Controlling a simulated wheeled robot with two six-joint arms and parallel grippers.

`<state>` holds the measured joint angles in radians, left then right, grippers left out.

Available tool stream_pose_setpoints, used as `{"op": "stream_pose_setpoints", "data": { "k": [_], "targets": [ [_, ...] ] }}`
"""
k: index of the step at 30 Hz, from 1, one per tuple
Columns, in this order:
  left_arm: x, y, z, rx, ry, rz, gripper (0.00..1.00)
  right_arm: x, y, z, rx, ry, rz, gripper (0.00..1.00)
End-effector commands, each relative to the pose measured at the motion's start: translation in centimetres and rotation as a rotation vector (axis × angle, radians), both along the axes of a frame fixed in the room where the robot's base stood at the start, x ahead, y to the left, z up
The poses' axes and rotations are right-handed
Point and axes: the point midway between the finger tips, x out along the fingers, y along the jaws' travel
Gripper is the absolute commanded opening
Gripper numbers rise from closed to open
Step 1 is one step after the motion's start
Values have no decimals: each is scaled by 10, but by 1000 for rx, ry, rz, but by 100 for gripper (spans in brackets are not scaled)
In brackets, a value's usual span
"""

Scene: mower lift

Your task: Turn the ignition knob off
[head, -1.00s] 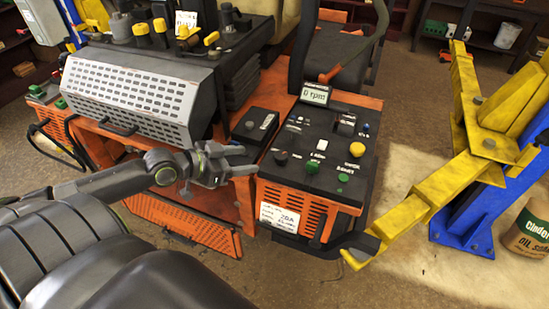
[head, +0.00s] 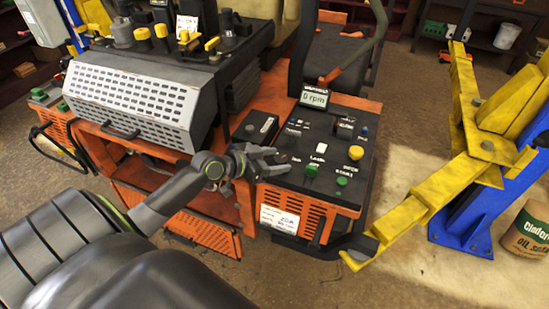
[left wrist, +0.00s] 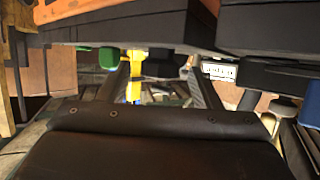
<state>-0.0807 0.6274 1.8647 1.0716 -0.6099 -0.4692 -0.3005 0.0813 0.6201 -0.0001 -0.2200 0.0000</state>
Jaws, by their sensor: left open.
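The mower's black control panel (head: 325,140) carries several knobs and a small display (head: 315,97) that reads 0 rpm. My left gripper (head: 281,160) is open at the panel's left edge, its fingers reaching over the spot of a dark knob. That knob is mostly hidden by the fingers in the head view, and I cannot read its label or setting. In the left wrist view, a dark knob (left wrist: 165,63) shows between the open fingers (left wrist: 160,85); I cannot tell whether they touch it. My right gripper is not in view.
Nearby on the panel are a green knob (head: 311,170), a yellow knob (head: 356,153) and a white switch (head: 321,148). A yellow lift arm (head: 420,205) on a blue post (head: 485,215) stands at right. A perforated grey cover (head: 135,100) is at left.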

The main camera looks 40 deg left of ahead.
Motion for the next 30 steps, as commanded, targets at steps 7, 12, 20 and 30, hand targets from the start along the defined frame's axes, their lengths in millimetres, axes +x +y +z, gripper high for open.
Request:
{"op": "stream_pose_setpoints", "data": {
  "k": [7, 12, 20, 30],
  "targets": [
    [1, -1, -1, 0, 0, 0, 58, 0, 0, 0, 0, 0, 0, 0],
    [1, 0, -1, 0, 0, 0, 39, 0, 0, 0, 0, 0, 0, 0],
    [0, 0, -1, 0, 0, 0, 13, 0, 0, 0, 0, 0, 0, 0],
    [0, -2, 0, -1, -1, 47, 13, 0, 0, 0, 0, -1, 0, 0]
  ]
}}
